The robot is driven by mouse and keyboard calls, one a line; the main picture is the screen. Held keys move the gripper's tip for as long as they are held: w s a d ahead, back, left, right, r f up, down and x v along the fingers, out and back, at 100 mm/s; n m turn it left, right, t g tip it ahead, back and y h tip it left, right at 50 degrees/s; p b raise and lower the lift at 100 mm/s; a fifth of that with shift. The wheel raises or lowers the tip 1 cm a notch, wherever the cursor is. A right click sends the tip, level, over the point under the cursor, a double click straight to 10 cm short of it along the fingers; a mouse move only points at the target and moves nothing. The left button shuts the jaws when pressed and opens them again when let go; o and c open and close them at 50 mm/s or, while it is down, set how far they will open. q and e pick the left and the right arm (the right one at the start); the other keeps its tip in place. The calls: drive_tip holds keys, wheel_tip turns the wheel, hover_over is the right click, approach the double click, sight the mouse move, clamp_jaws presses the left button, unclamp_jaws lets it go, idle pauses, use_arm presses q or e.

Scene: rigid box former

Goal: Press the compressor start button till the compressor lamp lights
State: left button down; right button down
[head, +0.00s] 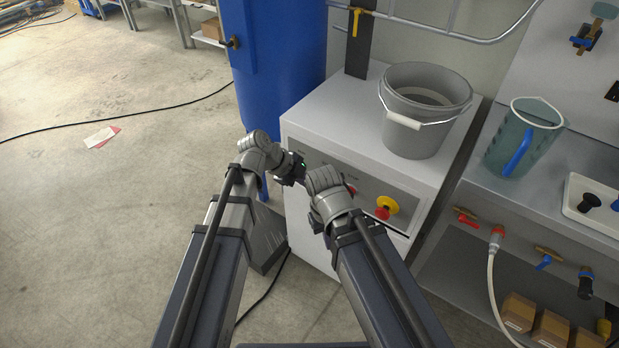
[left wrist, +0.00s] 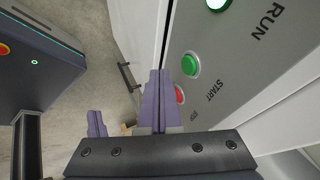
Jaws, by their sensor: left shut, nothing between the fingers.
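The compressor cabinet (head: 350,115) is a white box with a grey front panel. In the left wrist view the green START button (left wrist: 190,65) stands out from the panel, with a red stop button (left wrist: 180,94) beside it. The lamp marked RUN (left wrist: 217,3), cut by the top edge, has a bright whitish-green face and looks lit. My left gripper (left wrist: 158,74) is shut and empty, its tip just left of the START button, with a gap in the picture. In the head view its body (head: 290,168) is at the panel, fingers hidden. My right gripper is hidden behind its wrist.
A red and yellow emergency stop (head: 386,207) sits on the panel's right. A grey bucket (head: 425,130) stands on the cabinet. A blue tank (head: 275,65) is behind it. A bench with a jug (head: 522,140) is at right. The floor at left is mostly clear.

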use_arm(q)
drive_tip(key=p+v, duration=0.7)
drive_tip(key=v, duration=0.2)
drive_tip(key=shift+a+r, duration=0.15)
drive_tip(key=shift+r, duration=0.2)
